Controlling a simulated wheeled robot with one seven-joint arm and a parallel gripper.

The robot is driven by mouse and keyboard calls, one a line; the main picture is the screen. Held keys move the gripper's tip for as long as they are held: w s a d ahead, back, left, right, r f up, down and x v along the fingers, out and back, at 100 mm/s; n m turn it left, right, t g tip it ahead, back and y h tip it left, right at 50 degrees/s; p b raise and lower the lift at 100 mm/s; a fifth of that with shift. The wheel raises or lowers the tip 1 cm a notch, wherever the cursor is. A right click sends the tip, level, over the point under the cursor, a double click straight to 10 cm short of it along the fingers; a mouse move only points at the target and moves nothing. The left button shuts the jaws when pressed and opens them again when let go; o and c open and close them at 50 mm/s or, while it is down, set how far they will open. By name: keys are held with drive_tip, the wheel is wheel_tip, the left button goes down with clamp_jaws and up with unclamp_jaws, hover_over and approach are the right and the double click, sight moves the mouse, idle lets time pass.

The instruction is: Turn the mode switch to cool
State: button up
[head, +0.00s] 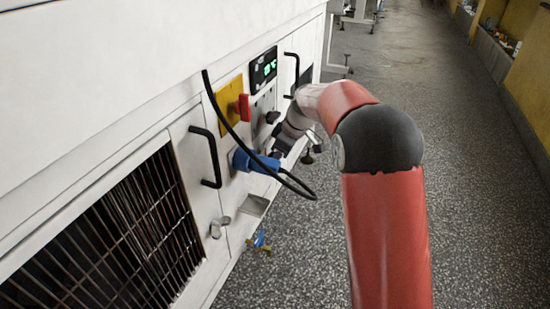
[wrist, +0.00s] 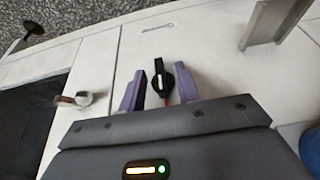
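In the wrist view a black switch knob (wrist: 158,76) stands out from the white panel, with a rounded black part and a pale edge beside its bar. My gripper (wrist: 159,72) is open, its two purple fingers on either side of the knob with a gap on the left; the right finger is close to the rounded part. I see no clear contact. In the head view my arm's wrist covers much of the lower panel, and the fingertips are hidden. A black knob (head: 272,117) shows above the wrist there; I cannot tell if it is the same one. No mode labels are readable.
The white machine has a green-lit display (head: 264,70), a yellow plate (head: 230,103) with a red handle (head: 244,107), black door handles (head: 207,157), a blue plug (head: 255,162) with a looping black cable, and a wing latch (head: 219,227). The speckled floor (head: 450,150) to the right is clear.

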drive_tip(key=shift+w+a+f, duration=0.15)
drive_tip(key=shift+a, duration=0.3)
drive_tip(key=shift+a+f, duration=0.1)
drive_tip(key=shift+f, duration=0.3)
drive_tip(key=shift+c, duration=0.2)
